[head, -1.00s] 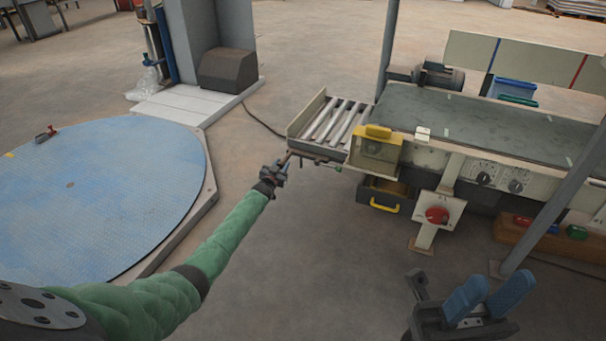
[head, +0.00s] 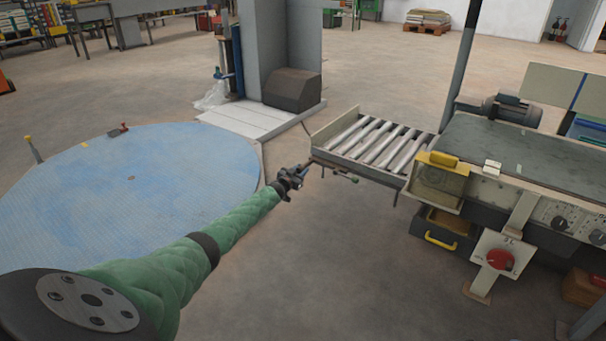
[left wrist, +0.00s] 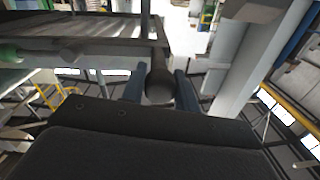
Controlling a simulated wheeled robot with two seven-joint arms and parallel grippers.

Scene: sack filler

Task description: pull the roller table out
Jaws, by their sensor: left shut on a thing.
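The roller table (head: 362,171) sticks out to the left from the end of the belt conveyor (head: 530,155), with several metal rollers showing between its rails. My left gripper (head: 293,176) is at the near left corner of the roller table. It is shut on a dark handle (left wrist: 159,84), which shows between the two blue fingers (left wrist: 132,90) in the left wrist view. The underside of the roller table (left wrist: 75,35) fills the upper left of that view. A small rod with a green knob (head: 353,179) hangs under the near rail. My right gripper is out of view.
A round blue turntable (head: 130,190) lies left of my left arm. A grey column (head: 280,45) with a dark box stands behind. A yellow-handled drawer (head: 440,240) and a red switch (head: 500,259) sit under the conveyor. The floor between turntable and conveyor is clear.

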